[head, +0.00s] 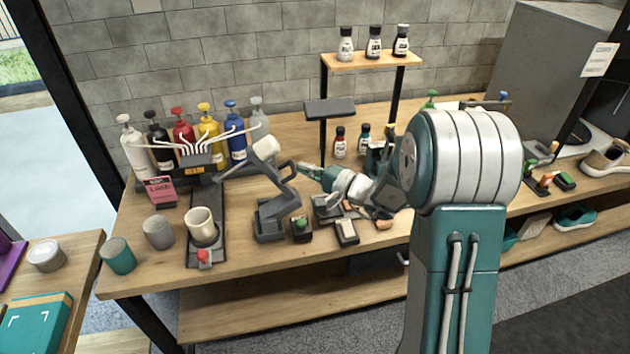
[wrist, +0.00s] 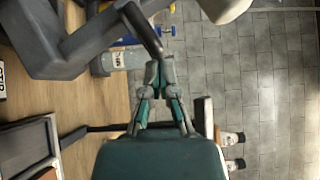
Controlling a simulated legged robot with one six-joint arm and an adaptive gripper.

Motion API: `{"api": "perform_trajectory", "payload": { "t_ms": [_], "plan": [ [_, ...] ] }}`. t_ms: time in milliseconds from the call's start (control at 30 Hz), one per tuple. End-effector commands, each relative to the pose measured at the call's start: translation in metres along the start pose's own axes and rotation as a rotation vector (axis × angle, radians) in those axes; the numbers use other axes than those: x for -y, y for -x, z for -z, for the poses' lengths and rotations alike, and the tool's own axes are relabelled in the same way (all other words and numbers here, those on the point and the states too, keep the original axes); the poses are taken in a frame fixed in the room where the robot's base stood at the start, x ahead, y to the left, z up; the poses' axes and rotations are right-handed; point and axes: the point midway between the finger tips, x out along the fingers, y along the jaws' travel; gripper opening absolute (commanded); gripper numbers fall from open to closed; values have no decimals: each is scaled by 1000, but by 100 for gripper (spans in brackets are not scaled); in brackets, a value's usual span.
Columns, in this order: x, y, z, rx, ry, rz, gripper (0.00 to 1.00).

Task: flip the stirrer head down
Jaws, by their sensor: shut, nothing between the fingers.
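The stirrer (head: 271,221) stands on the bench with a dark grey base and a jointed arm. Its head, a pale cylinder (head: 265,148), is raised and tilted at the upper left, above the level of the beige cup (head: 202,226). My gripper (head: 309,171) is just right of the stirrer's arm, its fingers shut and empty. In the wrist view my gripper (wrist: 159,66) has its fingertips at the end of a dark grey bar (wrist: 143,30) of the stirrer; I cannot tell whether they touch. Part of the pale head (wrist: 222,8) shows at the top edge.
Several pump bottles (head: 208,135) stand at the back left. A grey cup (head: 158,232) and a teal cup (head: 118,255) stand front left. A raised shelf (head: 370,60) holds small bottles behind.

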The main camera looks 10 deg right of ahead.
Motion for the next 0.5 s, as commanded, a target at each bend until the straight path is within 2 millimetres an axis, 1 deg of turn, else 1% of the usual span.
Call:
{"api": "perform_trajectory", "payload": {
  "t_ms": [33, 200, 500],
  "plan": [
    [6, -6, -5, 6, 34, -31, 0],
    [18, -23, -21, 7, 146, -147, 0],
    [28, -57, -54, 8, 344, -353, 0]
  ]
}}
